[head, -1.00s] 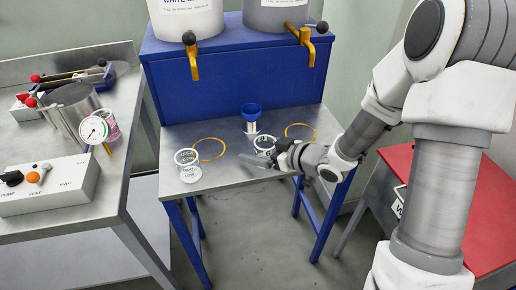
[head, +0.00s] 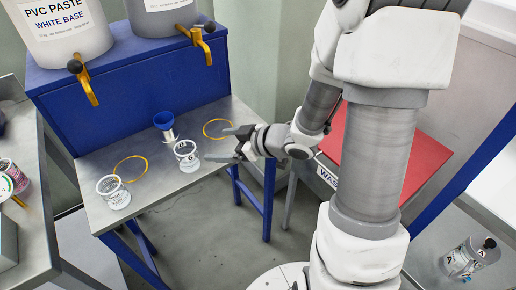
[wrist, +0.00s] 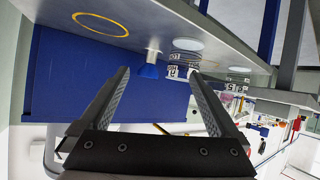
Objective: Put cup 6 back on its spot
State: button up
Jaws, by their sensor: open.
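Two clear cups with dark print stand upright on the steel table (head: 150,205). One cup (head: 187,156) is near the middle front, and the other cup (head: 113,192) is at the front left. I cannot read which is cup 6. Both are outside the yellow rings, the left ring (head: 130,158) and right ring (head: 205,130). My gripper (head: 230,144) is open and empty, right of the middle cup and apart from it. In the tilted wrist view, the middle cup (wrist: 178,72) shows beyond my open fingers (wrist: 160,74), with the other cup (wrist: 238,79) behind.
A blue funnel on a metal holder (head: 163,120) stands behind the middle cup. A blue stand (head: 130,85) with paste tanks and yellow taps is at the back. A labelled jar (head: 470,260) stands at the far right.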

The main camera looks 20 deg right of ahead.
jog(key=s+d+r+m+h, duration=0.4)
jog(key=d+r+m+h, duration=0.2)
jog(key=d+r+h, duration=0.5)
jog(key=s+a+r+m+g+y, duration=0.1)
jog(key=s+a+r+m+g, duration=0.15)
jog(key=s, duration=0.55)
jog(key=s+a+r+m+g+y, duration=0.15)
jog(key=s+a, duration=0.25)
jog(key=s, duration=0.4)
notch_tip(320, 180, up, 15)
jog(key=p, duration=1.5)
jog(key=shift+w+d+r+t, duration=0.15)
jog(key=shift+w+r+t, duration=0.05)
jog(key=shift+t, duration=0.1)
